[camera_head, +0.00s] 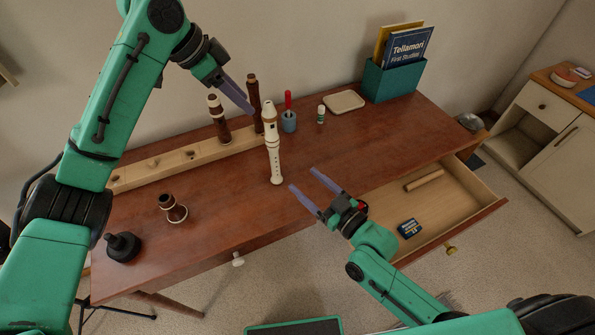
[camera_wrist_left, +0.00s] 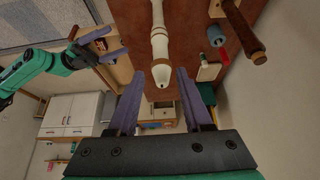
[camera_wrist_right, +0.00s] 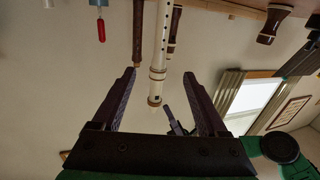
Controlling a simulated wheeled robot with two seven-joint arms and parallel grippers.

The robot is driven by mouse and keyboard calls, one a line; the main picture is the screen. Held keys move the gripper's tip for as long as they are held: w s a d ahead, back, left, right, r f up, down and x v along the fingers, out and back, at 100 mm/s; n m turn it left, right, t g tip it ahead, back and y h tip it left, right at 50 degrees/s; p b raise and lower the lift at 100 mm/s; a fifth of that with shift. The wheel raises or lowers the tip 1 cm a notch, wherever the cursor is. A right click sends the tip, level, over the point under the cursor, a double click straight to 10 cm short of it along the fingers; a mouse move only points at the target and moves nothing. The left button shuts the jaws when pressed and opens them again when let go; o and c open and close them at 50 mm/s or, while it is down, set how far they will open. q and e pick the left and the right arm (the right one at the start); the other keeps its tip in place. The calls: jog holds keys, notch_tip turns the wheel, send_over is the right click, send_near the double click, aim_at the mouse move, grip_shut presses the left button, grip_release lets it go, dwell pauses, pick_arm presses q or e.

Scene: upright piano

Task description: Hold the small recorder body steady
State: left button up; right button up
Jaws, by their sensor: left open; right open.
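A cream recorder (camera_head: 272,150) with thin brown rings stands upright near the middle of the table. My left gripper (camera_head: 250,108) is open beside its top, coming from the upper left. In the left wrist view the recorder's top end (camera_wrist_left: 161,74) shows between the open fingertips (camera_wrist_left: 160,72); I cannot tell if they touch it. My right gripper (camera_head: 304,178) is open and empty, a short way right of the recorder's lower part. In the right wrist view the recorder (camera_wrist_right: 158,70) lines up with the gap between the fingers (camera_wrist_right: 160,73), farther off.
A long wooden rack (camera_head: 150,170) runs along the back left, with brown instrument parts (camera_head: 218,118) near it. A brown joint (camera_head: 172,208) and a black object (camera_head: 123,247) are front left. A blue holder (camera_head: 289,122) stands behind the recorder. The drawer (camera_head: 440,205) is open at right.

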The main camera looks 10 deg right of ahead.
aim_at(271, 129)
jog(key=x, duration=1.3)
jog(key=shift+w+a+f, duration=0.15)
jog(key=shift+w+a, duration=0.05)
jog(key=shift+w, duration=0.1)
pick_arm(q)
jog(key=shift+w, duration=0.1)
